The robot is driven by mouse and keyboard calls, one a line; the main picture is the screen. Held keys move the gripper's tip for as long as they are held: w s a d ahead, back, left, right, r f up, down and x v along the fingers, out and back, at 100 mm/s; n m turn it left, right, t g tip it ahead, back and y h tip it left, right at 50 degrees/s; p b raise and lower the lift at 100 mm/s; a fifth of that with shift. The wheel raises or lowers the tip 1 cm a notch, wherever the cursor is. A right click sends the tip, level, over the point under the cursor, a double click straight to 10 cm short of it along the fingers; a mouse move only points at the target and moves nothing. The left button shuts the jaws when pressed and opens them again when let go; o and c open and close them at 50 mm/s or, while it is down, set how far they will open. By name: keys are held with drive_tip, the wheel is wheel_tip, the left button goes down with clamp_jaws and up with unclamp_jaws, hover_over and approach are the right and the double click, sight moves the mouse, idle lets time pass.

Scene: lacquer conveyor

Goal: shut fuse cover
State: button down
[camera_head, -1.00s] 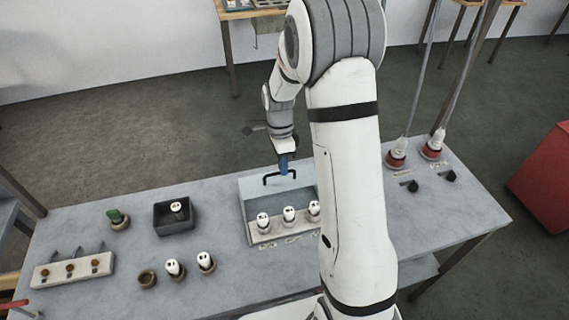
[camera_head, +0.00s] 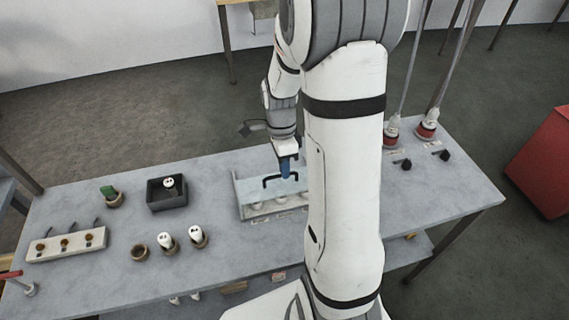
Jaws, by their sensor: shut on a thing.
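The fuse cover (camera_head: 259,191) is a clear, pale panel with a black bar handle (camera_head: 268,182). It lies over the fuse box (camera_head: 250,213) near the table's middle, and the fuses beneath it show only faintly. My gripper (camera_head: 286,172) is at the handle from above, its blue fingers shut on it. My arm hides the right part of the box and cover. I cannot tell whether the cover lies fully flat on the box.
A dark tray (camera_head: 167,203) holding one white fuse stands to the left. Red-based devices (camera_head: 427,130) stand at the right.

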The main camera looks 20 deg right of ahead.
drive_tip(key=c, duration=1.5)
unclamp_jaws()
drive_tip(key=shift+s, duration=0.15)
drive_tip(key=r, duration=0.2)
drive_tip(key=w+r, duration=0.1)
drive_tip(key=r, duration=0.4)
drive_tip(key=shift+w+d+r+b, duration=0.1)
drive_tip(key=shift+w+r+b, duration=0.2)
drive_tip(key=shift+r+b, duration=0.1)
drive_tip(key=s+a+r+n+t, duration=0.1)
drive_tip(key=s+a+r+n, duration=0.1)
drive_tip(key=s+n, duration=0.2)
drive_tip(key=s+a+r+n+t, duration=0.2)
drive_tip(key=s+n, duration=0.3)
drive_tip(key=n, duration=0.4)
drive_tip(key=s+a+r+n+t, duration=0.2)
drive_tip(key=s+a+r+n, duration=0.1)
drive_tip(key=s+n, duration=0.2)
drive_tip(key=shift+a+r+n, duration=0.1)
drive_tip(key=shift+a+n, duration=0.15)
drive_tip(key=shift+n, duration=0.65)
